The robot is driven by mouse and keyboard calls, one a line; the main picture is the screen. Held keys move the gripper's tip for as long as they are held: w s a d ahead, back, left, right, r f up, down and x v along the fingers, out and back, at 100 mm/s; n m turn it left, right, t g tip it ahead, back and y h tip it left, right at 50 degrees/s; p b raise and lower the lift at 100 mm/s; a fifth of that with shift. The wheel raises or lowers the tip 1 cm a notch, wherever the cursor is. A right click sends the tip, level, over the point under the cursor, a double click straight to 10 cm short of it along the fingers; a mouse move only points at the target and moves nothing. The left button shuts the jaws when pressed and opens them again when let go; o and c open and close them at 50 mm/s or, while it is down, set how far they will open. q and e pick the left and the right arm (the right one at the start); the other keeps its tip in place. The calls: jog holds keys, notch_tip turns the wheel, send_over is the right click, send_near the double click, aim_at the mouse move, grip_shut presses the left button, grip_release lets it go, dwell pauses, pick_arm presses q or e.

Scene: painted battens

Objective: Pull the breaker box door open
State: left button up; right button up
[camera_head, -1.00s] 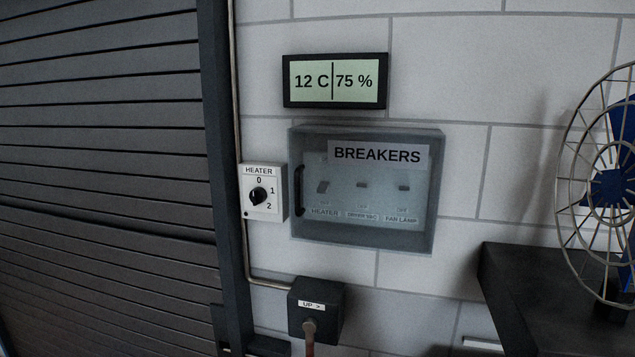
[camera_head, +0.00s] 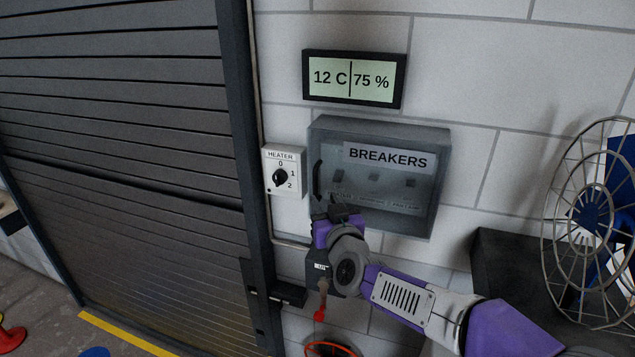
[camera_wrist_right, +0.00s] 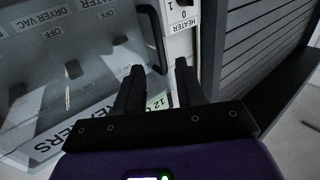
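The breaker box (camera_head: 432,200) is a grey box on the wall with a see-through door labelled BREAKERS; the door looks shut. Its black upright handle (camera_head: 317,180) is at the door's left edge. My right gripper (camera_head: 338,211) is at the box's lower left, close to the lower end of the handle. In the right wrist view, turned upside down, the two black fingers (camera_wrist_right: 159,72) are apart. The handle (camera_wrist_right: 153,38) lies just ahead, its near end lined up with the gap; I cannot tell if they touch. My left gripper is out of view.
A heater switch (camera_head: 283,172) sits just left of the box, and a temperature display (camera_head: 354,79) above it. A caged fan (camera_head: 590,215) stands at the right on a dark surface. A slatted shutter (camera_head: 120,110) fills the left. My right forearm covers the wall below the box.

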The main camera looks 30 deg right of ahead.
aim_at(316, 187)
jog(key=p+x, duration=0.1)
jog(key=x, duration=0.5)
jog(key=shift+w+f, duration=0.2)
jog(key=shift+w, duration=0.15)
grip_shut()
